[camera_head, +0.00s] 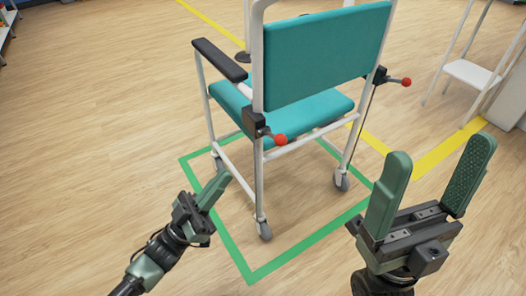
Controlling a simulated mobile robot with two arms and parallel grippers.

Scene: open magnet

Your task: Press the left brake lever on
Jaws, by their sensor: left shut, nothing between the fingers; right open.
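A wheelchair-like transport chair (325,60) with teal seat and back stands with its back toward me. Its left brake lever, with a red knob (280,140), sticks out from a black bracket (255,122) on the left rear post. A second red-knobbed lever (405,82) sits on the right rear post. My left gripper (221,181) is shut and empty, low in the picture, left of and below the left lever, apart from it. My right gripper (442,160) is open and empty at the lower right, below the right lever.
A green floor square (240,262) surrounds the chair's wheels. Yellow floor lines (440,155) run behind and to the right. A white step frame (470,72) stands at the upper right.

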